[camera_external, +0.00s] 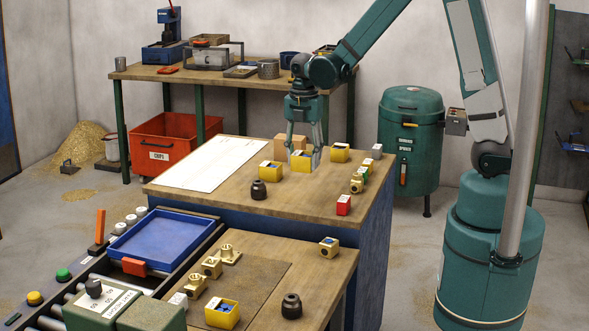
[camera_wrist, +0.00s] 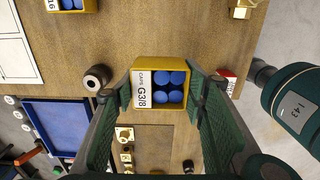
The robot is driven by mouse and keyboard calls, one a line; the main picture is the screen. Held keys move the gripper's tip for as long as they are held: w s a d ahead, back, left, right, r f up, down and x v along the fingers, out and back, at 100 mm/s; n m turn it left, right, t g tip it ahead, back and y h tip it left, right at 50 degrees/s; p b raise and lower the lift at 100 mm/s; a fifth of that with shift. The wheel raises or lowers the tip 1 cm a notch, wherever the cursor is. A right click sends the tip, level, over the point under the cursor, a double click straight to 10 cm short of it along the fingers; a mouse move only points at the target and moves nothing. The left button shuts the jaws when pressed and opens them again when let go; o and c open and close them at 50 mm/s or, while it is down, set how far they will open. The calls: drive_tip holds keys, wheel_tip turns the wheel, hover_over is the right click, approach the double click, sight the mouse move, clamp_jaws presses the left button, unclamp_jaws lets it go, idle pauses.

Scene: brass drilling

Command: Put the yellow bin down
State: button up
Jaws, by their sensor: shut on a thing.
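My gripper (camera_external: 307,152) points down over the wooden bench and is shut on a yellow bin (camera_external: 301,163). In the wrist view the bin (camera_wrist: 160,61) sits upright between the two green fingers of my gripper (camera_wrist: 160,98). It holds several blue caps (camera_wrist: 171,86) and has a white label reading CAPS G3/8. The bin is over or on the bench top (camera_external: 228,192); I cannot tell whether its base touches the wood.
Other yellow bins stand close by, to the left (camera_external: 271,173) and to the right (camera_external: 340,154). A black round part (camera_external: 258,190), a red block (camera_external: 343,205) and brass fittings (camera_external: 356,184) are in front. A white sheet (camera_external: 208,162) covers the left part; bare wood lies between.

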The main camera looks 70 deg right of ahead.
drive_tip(key=shift+f, duration=2.9)
drive_tip(key=shift+f, duration=2.1)
drive_tip(key=shift+f+b, duration=0.15)
drive_tip(key=shift+b, duration=0.15)
drive_tip(key=o, duration=0.5)
drive_tip(key=shift+c, duration=0.2)
drive_tip(key=o, duration=0.4)
drive_tip(key=shift+o, duration=0.2)
drive_tip(key=shift+r+p, duration=0.4)
drive_tip(key=shift+r, duration=5.75)
